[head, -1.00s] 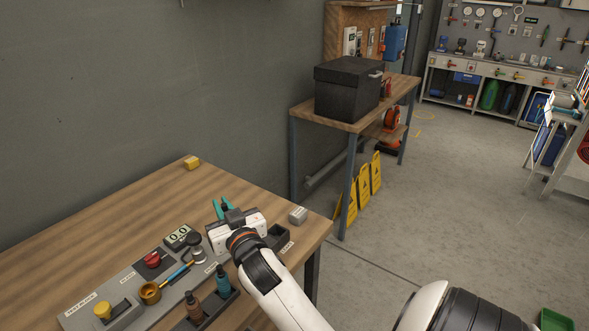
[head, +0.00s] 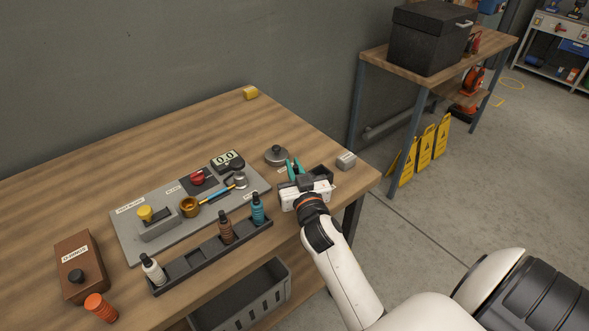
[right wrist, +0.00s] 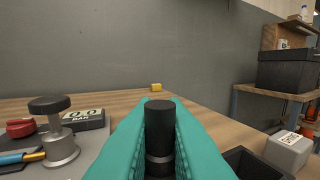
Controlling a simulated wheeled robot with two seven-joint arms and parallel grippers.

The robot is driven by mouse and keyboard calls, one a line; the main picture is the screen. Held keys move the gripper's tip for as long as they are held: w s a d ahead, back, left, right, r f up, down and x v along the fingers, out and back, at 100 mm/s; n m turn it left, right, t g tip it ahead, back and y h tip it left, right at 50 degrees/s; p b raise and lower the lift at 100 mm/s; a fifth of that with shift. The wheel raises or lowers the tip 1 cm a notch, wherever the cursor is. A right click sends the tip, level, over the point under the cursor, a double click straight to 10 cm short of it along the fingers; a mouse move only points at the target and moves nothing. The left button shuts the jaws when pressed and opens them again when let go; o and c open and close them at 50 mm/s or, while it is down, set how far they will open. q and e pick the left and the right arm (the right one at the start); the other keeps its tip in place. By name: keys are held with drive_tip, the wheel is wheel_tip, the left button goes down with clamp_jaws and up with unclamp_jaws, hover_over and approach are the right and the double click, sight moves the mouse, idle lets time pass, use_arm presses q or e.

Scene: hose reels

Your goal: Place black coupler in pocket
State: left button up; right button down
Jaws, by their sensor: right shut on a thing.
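My right gripper (head: 294,170) has teal fingers and is over the right end of the wooden table. In the right wrist view the fingers are shut on the black coupler (right wrist: 160,133), an upright dark cylinder with a paler band low down. I cannot tell whether this is the pocket. My left gripper is not in view.
A grey labelled block (head: 346,161) stands beyond the tray, near the table's right edge. The grey fixture board (head: 130,232) and the bottle rack (head: 203,263) lie further left. The table's back is mostly clear.

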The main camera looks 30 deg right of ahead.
drive_tip(key=shift+f, duration=0.2)
drive_tip(key=c, duration=1.5)
unclamp_jaws()
drive_tip(key=shift+o, duration=0.2)
drive_tip(key=shift+r, duration=0.2)
drive_tip(key=b+v, duration=0.2)
drive_tip(key=v, duration=1)
